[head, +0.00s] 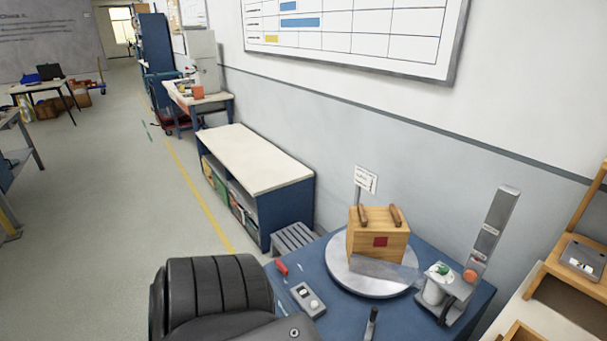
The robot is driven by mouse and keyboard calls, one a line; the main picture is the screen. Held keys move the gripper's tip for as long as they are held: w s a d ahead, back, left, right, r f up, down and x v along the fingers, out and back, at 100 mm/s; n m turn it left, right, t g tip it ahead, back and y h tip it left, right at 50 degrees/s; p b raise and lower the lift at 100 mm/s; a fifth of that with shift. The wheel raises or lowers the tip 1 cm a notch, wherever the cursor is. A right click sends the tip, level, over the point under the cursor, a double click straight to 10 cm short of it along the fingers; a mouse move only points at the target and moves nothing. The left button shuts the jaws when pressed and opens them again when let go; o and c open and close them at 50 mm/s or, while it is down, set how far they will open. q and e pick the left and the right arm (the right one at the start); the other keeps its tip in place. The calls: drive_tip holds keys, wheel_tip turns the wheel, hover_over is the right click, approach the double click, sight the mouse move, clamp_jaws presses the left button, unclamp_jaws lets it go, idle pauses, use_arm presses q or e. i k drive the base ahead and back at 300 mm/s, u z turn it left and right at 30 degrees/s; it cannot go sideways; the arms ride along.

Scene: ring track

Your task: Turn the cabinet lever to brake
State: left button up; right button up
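A blue cabinet (320,258) stands at the lower right against the wall. A small red-handled part (281,268) sits at its left edge; it may be the lever, but I cannot tell for sure. A grey control box (308,299) with a pale knob lies on the top beside it. A dark upright handle (371,323) shows at the bottom edge, partly cut off. No brake marking is readable. Neither gripper is in view. A large black ribbed shape (212,292) at the bottom left hides the cabinet's near left side.
A round metal turntable (345,284) on the cabinet carries a wooden box (372,243) with two handles. A low white-topped shelf (253,160) stands behind. The floor (110,230) at left is clear.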

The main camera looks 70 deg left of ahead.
sight(279, 267)
drive_tip(key=u, duration=2.3)
drive_tip(key=k, duration=0.6)
drive_tip(key=u, duration=0.4)
drive_tip(key=i, duration=0.75)
